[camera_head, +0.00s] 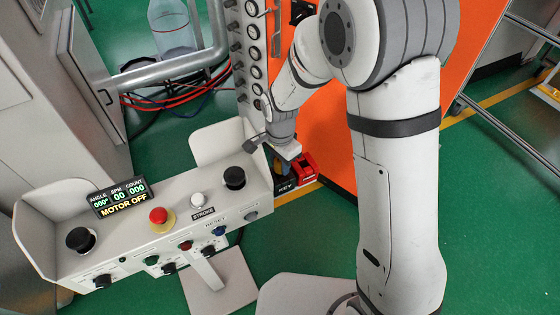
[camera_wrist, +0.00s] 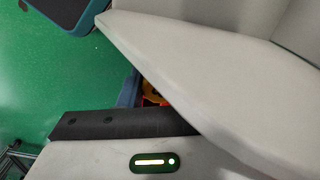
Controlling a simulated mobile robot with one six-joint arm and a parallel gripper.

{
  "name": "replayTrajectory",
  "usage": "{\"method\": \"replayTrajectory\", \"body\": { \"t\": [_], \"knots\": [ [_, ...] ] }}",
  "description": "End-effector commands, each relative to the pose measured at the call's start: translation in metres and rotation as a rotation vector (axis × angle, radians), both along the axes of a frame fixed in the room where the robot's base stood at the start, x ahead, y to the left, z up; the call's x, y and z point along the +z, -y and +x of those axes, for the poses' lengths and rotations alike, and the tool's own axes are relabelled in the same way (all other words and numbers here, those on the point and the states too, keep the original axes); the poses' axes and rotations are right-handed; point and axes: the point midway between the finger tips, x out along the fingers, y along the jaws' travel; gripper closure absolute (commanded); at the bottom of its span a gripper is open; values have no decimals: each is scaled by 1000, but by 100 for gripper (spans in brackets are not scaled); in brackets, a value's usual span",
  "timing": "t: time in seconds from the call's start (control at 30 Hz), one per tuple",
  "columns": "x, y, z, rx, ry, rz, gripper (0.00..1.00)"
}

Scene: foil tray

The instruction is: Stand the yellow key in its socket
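My gripper (camera_head: 283,152) points down behind the right end of the grey control console. Its fingertips are mostly hidden there, so I cannot tell whether it is open or shut. Just below it a small bit of yellow (camera_head: 279,168) shows, probably the yellow key, largely covered. A red block (camera_head: 306,167) and a dark label plate ending in "EY" (camera_head: 286,185) are beside and below it. In the wrist view a yellow piece (camera_wrist: 152,91) with red around it peeks out between the dark gripper part (camera_wrist: 120,124) and a pale panel. I cannot make out the socket.
The console (camera_head: 185,225) carries black knobs, a red button (camera_head: 159,216) and a display reading MOTOR OFF (camera_head: 122,198). Its upright side panel (camera_head: 217,142) rises close to my gripper. An orange panel (camera_head: 325,150) stands behind. Green floor lies around.

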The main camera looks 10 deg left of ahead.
Motion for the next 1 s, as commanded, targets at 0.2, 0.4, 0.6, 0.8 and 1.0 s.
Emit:
{"method": "replayTrajectory", "body": {
  "t": [0.2, 0.4, 0.6, 0.8, 1.0],
  "knots": [
    [0, 0, 0, 0, 0, 0, 51],
    [0, 0, 0, 0, 0, 0, 45],
    [6, 0, 0, 0, 2, 1, 45],
    [39, -1, 1, 0, 5, 3, 45],
    [68, 0, 1, 0, 3, 2, 45]
  ]
}}
